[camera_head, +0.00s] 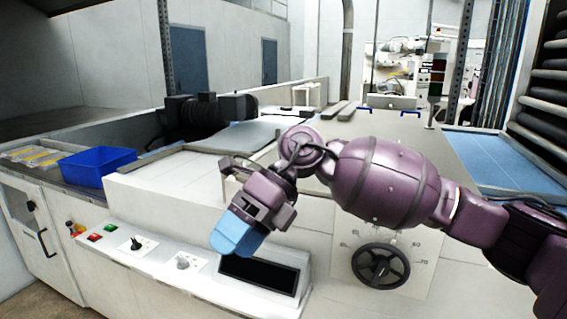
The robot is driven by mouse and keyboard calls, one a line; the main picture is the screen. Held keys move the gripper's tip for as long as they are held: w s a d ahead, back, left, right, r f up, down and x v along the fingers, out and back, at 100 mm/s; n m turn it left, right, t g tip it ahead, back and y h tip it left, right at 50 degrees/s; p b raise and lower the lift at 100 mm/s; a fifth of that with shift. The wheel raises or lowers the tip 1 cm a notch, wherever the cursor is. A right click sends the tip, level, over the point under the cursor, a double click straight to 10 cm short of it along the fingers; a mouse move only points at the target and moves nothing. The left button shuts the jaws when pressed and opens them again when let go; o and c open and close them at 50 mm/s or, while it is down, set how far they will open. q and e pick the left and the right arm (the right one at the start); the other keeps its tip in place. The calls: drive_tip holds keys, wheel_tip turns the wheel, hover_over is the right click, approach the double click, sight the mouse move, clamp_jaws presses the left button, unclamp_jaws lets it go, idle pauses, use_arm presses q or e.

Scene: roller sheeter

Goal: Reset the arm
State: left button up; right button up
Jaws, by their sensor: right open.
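My right arm comes in from the right across the front of the roller sheeter (150,190). My right gripper (237,233) hangs in front of the sheeter's front panel with its light blue tip pointing down and left. I see no object held in it. It is above and left of the dark display (260,275) and covers part of the panel behind it. The black handwheel (381,265) on its dial plate is to the right, below my forearm. My left gripper does not show.
A blue bin (97,166) and yellow-and-white packs (32,156) stand on the left ledge. Knobs (137,243) and coloured buttons (94,238) sit on the front panel. A black motor-like unit (208,112) is behind. The panel left of my gripper is unobstructed.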

drive_tip(key=w+d+f+n+t+y, duration=0.2)
drive_tip(key=d+f+n+t, duration=0.85)
drive_tip(key=n, duration=0.75)
drive_tip(key=w+d+f+n+t+y, duration=0.1)
drive_tip(key=d+f+n+t+y, duration=0.1)
drive_tip(key=d+f+n+t, duration=0.85)
drive_tip(key=s+d+f+m+g+h, duration=0.1)
drive_tip(key=s+d+f+m+h, duration=0.1)
drive_tip(key=s+d+f+h, duration=0.4)
drive_tip(key=s+d+f+m+g+h, duration=0.2)
drive_tip(key=s+d+f+h, duration=0.3)
drive_tip(key=s+f, duration=0.9)
wheel_tip(320, 180, down, 3)
drive_tip(key=shift+d+r+m+g+h, duration=0.1)
drive_tip(key=shift+d+m+g+h, duration=0.35)
drive_tip(key=shift+d, duration=0.65)
